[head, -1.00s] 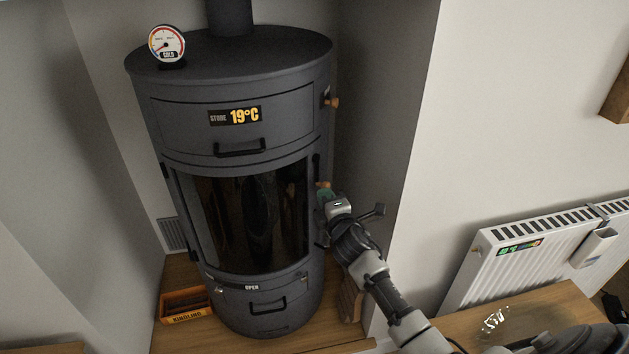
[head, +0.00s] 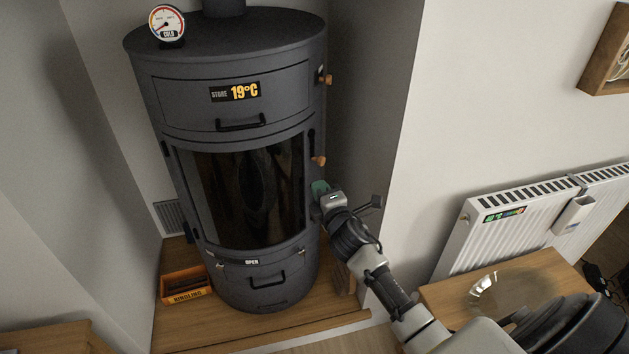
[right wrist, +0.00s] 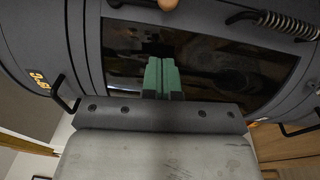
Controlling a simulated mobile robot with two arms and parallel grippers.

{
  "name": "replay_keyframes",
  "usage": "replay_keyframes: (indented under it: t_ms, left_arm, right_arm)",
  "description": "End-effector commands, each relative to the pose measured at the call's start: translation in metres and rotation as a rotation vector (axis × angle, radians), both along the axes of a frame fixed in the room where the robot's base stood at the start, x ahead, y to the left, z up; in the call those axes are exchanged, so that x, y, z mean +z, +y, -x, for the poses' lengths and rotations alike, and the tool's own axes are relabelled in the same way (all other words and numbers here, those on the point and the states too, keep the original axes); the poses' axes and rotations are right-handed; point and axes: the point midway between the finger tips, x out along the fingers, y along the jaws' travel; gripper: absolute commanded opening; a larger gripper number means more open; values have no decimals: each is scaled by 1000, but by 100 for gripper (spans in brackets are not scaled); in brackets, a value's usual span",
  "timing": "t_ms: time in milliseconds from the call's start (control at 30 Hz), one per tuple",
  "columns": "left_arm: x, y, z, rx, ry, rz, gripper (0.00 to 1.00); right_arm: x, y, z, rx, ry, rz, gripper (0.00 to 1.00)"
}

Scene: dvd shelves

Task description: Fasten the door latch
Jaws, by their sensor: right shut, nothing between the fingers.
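The dark grey stove (head: 180,110) stands in the alcove, and its curved glass door (head: 245,190) looks closed or nearly so. A wooden-knobbed handle (head: 318,160) is at the door's right edge; I take it for the latch. It also shows at the top of the right wrist view (right wrist: 167,4). My right gripper (head: 320,187) is just below the knob, apart from it. Its green fingers (right wrist: 161,78) are together and empty, in front of the glass. I cannot tell whether the latch is engaged. My left gripper is not in view.
A second wooden knob (head: 328,80) sits higher on the stove's side. A coiled spring handle (right wrist: 285,24) is at the upper right of the wrist view. A kindling box (head: 187,286) stands at left. A white radiator (head: 520,215) and a wooden table (head: 530,275) are at right.

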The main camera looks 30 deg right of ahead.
Motion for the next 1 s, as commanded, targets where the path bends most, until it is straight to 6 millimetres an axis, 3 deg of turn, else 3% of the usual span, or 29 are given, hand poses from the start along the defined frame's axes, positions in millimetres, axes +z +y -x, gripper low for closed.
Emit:
replay_keyframes:
  t_ms: [200, 367, 1000]
  left_arm:
    - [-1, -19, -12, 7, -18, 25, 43]
    - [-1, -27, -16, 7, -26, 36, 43]
    - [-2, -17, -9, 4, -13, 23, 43]
  right_arm:
    - [-2, 6, 41, 0, 3, 0, 0]
    - [-2, 8, 58, -1, 2, 1, 0]
    - [-1, 9, 63, 0, 1, 0, 0]
